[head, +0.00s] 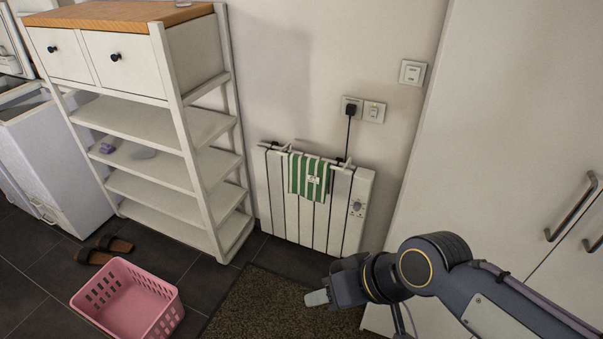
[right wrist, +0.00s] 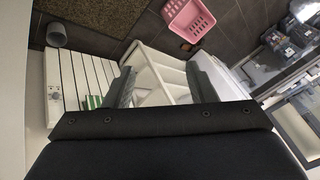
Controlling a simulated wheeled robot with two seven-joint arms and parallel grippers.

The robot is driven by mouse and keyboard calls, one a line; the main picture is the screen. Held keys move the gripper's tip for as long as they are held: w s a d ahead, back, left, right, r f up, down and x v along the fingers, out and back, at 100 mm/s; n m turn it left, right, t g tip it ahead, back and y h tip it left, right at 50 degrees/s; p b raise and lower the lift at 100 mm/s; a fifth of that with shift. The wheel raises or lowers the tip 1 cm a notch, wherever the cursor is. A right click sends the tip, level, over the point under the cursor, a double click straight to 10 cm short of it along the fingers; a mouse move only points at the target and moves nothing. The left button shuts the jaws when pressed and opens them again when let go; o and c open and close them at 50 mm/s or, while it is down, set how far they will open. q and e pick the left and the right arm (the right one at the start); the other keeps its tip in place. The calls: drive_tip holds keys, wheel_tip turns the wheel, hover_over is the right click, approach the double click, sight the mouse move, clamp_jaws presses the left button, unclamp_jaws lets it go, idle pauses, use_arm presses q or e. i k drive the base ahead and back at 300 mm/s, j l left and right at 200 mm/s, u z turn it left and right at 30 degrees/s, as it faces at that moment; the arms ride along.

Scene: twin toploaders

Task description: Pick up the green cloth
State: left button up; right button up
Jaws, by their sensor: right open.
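The green and white striped cloth (head: 309,178) hangs over the top of the white radiator (head: 283,213) against the wall in the head view. A small part of the cloth (right wrist: 93,102) also shows in the right wrist view, beside one finger. My right gripper (head: 318,297) is in front of and below the radiator in the head view, apart from the cloth. In the right wrist view its two fingers (right wrist: 162,88) stand wide apart with nothing between them in their grip. My left gripper is in neither view.
A white shelf unit (head: 160,190) stands left of the radiator. A pink basket (head: 128,300) and brown slippers (head: 104,249) are on the dark floor. A brown mat (head: 262,305) lies before the radiator. A tall white cabinet (head: 500,130) stands at right. A cord runs from the wall socket (head: 351,108).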

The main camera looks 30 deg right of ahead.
sight(309, 178)
drive_tip(key=i+z, duration=0.2)
drive_tip(key=z, duration=0.15)
drive_tip(key=i+l+z, duration=0.1)
drive_tip(key=z, duration=0.2)
drive_tip(key=i+z, duration=0.35)
drive_tip(key=i+j+z, duration=0.1)
drive_tip(key=i+j, duration=0.2)
drive_tip(key=i, duration=0.2)
drive_tip(key=i+j+z, duration=0.1)
drive_tip(key=i+j, duration=0.2)
drive_tip(key=i, duration=0.7)
